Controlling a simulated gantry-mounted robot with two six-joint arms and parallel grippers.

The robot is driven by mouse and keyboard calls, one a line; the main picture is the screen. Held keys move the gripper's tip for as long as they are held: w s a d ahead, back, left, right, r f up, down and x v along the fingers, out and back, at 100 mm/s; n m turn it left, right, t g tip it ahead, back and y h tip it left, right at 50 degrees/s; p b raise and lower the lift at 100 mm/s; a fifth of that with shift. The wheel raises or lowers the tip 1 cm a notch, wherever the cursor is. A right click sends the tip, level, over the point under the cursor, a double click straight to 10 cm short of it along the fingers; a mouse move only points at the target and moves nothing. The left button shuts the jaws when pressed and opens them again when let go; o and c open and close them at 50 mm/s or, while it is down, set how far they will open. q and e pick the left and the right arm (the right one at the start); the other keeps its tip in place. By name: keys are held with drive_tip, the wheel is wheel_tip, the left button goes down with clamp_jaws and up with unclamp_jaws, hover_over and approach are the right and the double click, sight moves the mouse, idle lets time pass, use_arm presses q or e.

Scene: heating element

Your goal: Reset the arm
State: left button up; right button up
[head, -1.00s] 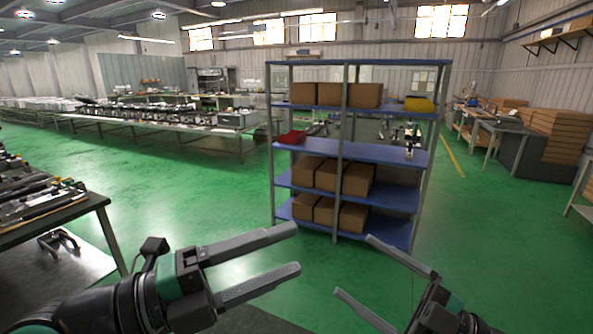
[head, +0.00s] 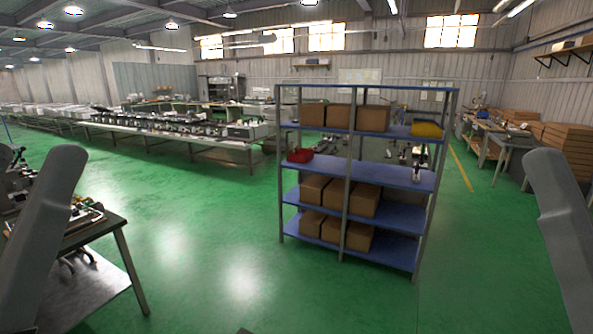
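Neither of my grippers shows in the head view now. A grey link of my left arm (head: 42,240) rises along the left edge. A grey link of my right arm (head: 565,235) rises along the right edge. Both links stand apart from each other with the open floor and the shelf between them. The ends of both arms are outside the picture, so anything in the grippers is hidden.
A blue metal shelf (head: 365,173) with several cardboard boxes (head: 340,116), a red bin (head: 300,155) and a yellow bin (head: 427,129) stands ahead. A dark workbench (head: 95,232) stands at left. Green floor (head: 205,235) between them is clear.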

use_arm(q)
wheel_tip(320, 180, up, 32)
drive_tip(key=p, duration=2.8)
drive_tip(key=shift+f, duration=0.25)
use_arm(e)
wheel_tip(320, 180, up, 32)
drive_tip(key=shift+f, duration=0.25)
